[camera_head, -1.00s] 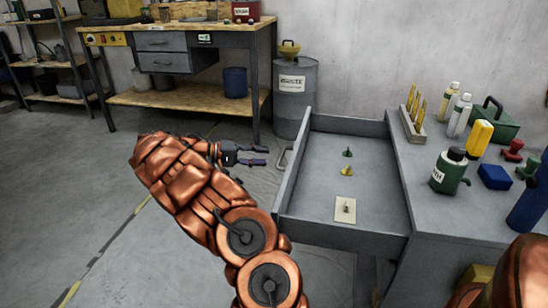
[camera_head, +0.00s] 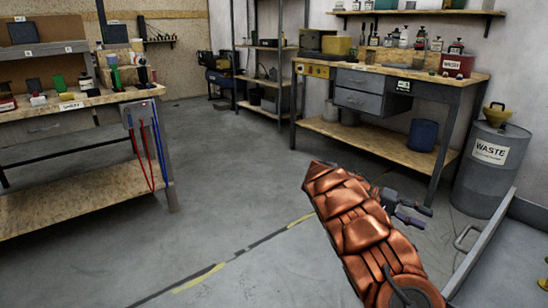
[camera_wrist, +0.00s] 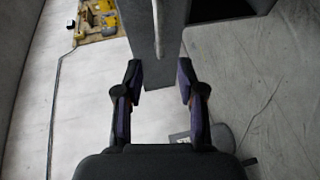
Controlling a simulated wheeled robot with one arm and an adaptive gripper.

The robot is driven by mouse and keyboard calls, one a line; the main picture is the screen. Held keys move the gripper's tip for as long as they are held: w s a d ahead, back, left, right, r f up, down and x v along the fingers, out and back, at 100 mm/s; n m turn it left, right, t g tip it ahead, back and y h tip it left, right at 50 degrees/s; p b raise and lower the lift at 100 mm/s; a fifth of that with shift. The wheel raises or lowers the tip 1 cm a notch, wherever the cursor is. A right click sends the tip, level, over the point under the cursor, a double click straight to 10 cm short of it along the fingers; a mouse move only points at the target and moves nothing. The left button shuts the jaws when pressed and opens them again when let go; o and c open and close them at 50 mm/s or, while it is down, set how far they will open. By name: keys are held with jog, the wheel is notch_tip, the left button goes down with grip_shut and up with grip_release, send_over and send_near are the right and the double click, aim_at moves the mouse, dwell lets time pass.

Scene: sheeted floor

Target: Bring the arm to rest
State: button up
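My copper-coloured arm reaches forward in the lower right of the head view. My gripper (camera_head: 412,212) is at its far end, above the floor and to the left of the grey drawer (camera_head: 482,248). In the wrist view my gripper (camera_wrist: 159,72) has its two dark, purple-edged fingers spread with a clear gap. They hold nothing. The drawer's grey front (camera_wrist: 145,35) with its bar handle (camera_wrist: 158,25) shows beyond and between the fingertips; in the head view the gripper stands apart from it.
A wooden workbench (camera_head: 345,133) with grey drawers stands behind. A waste drum (camera_head: 485,175) with a yellow funnel is at the right. Another bench (camera_head: 75,205) with hanging cables is at the left. The floor (camera_head: 225,200) between them is open, with a worn yellow-black line.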

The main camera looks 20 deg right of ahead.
jog(key=s+a+r+n+t+y+p, duration=0.15)
jog(key=s+a+r+p, duration=0.25)
jog(key=a+r+p, duration=0.6)
jog(key=s+a+r+n+t+y+p, duration=0.1)
jog(key=s+a+r+t+p, duration=0.35)
jog(key=r, duration=0.85)
jog(key=s+a+r+n+t+y+p, duration=0.1)
jog(key=s+a+r+n+y+p, duration=0.1)
jog(key=a+p, duration=0.5)
jog(key=s+a+r+n+t+y+p, duration=0.2)
jog(key=s+a+p, duration=0.4)
jog(key=a, duration=0.7)
jog(key=s+a+r+n+t+y+p, duration=0.1)
jog(key=s+a+r+n+y+p, duration=0.2)
jog(key=a+p, duration=0.5)
notch_tip(320, 180, up, 3)
jog(key=s+a+n, duration=0.1)
jog(key=s+a, duration=0.1)
jog(key=shift+a+n+t, duration=0.35)
jog(key=shift+a+t, duration=0.05)
jog(key=shift+a, duration=0.1)
